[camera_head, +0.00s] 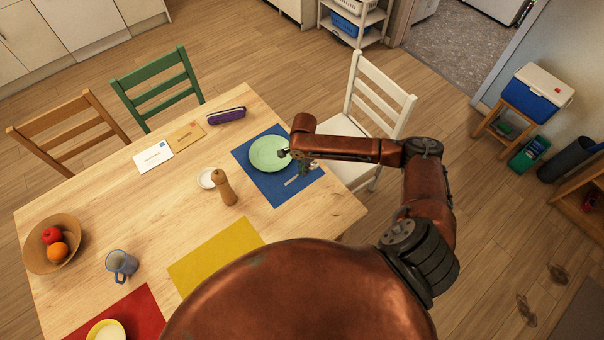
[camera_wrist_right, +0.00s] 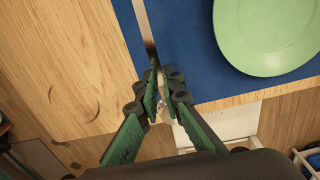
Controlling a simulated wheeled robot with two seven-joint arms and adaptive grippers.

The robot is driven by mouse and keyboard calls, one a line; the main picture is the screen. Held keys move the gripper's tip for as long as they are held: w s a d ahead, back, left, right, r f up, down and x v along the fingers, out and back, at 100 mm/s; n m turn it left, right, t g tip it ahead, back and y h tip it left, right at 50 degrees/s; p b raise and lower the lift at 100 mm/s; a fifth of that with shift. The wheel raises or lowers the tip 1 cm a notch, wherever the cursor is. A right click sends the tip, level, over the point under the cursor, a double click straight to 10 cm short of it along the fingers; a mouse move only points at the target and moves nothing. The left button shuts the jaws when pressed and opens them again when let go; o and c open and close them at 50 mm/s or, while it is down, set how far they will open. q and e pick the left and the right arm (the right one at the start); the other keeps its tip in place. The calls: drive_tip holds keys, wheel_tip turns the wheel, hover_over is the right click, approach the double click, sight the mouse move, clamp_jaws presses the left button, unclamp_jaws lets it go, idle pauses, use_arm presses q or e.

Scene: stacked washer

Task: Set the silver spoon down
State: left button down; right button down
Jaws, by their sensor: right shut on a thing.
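My right gripper (camera_head: 304,169) is over the right part of the blue placemat (camera_head: 262,186), beside the green plate (camera_head: 268,152). In the right wrist view its green fingers (camera_wrist_right: 160,78) are shut on the silver spoon (camera_wrist_right: 142,22). The spoon's thin handle runs up past the fingertips over the placemat's edge, and a shiny part shows between the fingers. In the head view a bit of the spoon (camera_head: 291,181) shows left of the gripper. I cannot tell whether the spoon touches the mat. My left gripper is not in view.
A pepper mill (camera_head: 224,188) and a small white dish (camera_head: 207,178) stand left of the placemat. A purple case (camera_head: 226,115) lies behind. A white chair (camera_head: 373,105) is at the table's edge. Bare wood (camera_head: 320,210) lies in front of the mat.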

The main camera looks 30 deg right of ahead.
drive_tip(key=shift+w+d+f, duration=0.1)
drive_tip(key=shift+w+f, duration=0.25)
drive_tip(key=shift+f, duration=0.1)
wheel_tip(320, 180, down, 3)
drive_tip(key=shift+r, duration=0.1)
drive_tip(key=c, duration=2.1)
unclamp_jaws()
drive_tip(key=shift+b, duration=0.3)
wheel_tip(320, 180, up, 12)
drive_tip(key=shift+s+r+p, duration=0.1)
drive_tip(key=shift+p, duration=0.7)
